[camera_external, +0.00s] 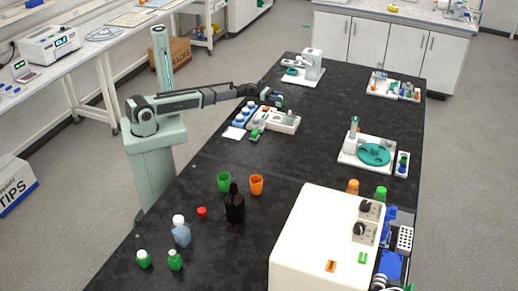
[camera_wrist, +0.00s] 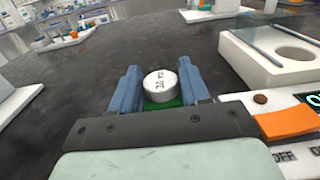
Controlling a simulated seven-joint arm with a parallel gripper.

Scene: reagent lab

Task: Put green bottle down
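My gripper (camera_wrist: 161,88) has its blue fingers closed on both sides of a green bottle (camera_wrist: 163,104) with a white, marked cap (camera_wrist: 160,84). Most of the bottle is hidden by the fingers and the gripper body. In the external view my gripper (camera_external: 277,100) is over the black bench (camera_external: 325,120), just behind a white balance-like device (camera_external: 285,121). I cannot tell whether the bottle's base touches the bench. Two other green bottles (camera_external: 144,259) (camera_external: 175,260) stand at the near left of the bench.
The white device (camera_wrist: 270,55), with an orange button (camera_wrist: 285,124), is close on the right in the wrist view. A dark bottle (camera_external: 235,207), green cup (camera_external: 224,182) and orange cup (camera_external: 256,185) stand nearer the camera.

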